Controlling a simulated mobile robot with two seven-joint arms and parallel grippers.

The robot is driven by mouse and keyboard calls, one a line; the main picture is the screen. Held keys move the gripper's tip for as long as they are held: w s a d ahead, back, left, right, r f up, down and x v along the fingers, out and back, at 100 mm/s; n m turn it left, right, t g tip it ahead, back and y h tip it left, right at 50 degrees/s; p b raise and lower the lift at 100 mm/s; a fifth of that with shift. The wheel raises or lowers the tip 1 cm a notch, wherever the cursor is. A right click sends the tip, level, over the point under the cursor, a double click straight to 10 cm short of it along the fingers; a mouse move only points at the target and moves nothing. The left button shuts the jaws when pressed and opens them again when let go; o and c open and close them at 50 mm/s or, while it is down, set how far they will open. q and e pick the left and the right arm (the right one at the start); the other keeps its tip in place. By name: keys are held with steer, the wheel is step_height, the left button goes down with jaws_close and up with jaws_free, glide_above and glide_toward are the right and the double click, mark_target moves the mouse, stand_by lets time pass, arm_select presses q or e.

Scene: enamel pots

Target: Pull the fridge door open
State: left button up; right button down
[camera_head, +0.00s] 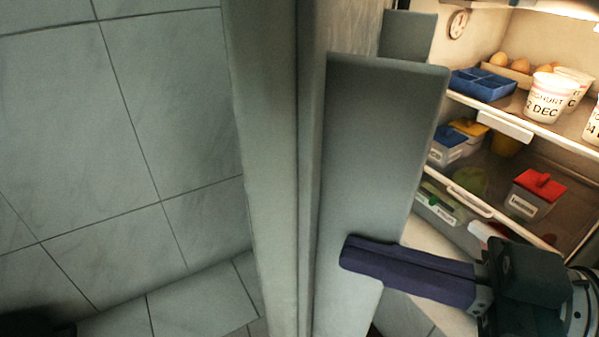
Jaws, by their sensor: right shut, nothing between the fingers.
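The fridge door (268,150) stands open, seen nearly edge-on as a tall grey panel down the middle of the head view. Grey bins (380,140) sit on its inner side. The lit fridge interior (480,30) is open to view at right. My right gripper (345,253) comes in from the lower right, between the door and the fridge. Its dark purple fingers are shut together and empty, pointing left across the lower part of the large bin. I cannot tell whether they touch it. The door's handle is not visible. My left gripper is not in view.
Fridge shelves hold eggs (519,66), a blue divided tray (482,85), yoghurt cups (545,98) and lidded boxes, one with a red lid (540,184). A grey tiled surface (160,110) fills the left, with no objects there except a dark shape at the bottom-left corner.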

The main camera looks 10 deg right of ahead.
mark_target(304, 239)
steer(key=x, duration=0.2)
steer(key=shift+w+a, duration=0.2)
steer(key=shift+a, duration=0.15)
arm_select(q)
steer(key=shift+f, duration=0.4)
arm_select(e)
steer(key=shift+w+a, duration=0.1)
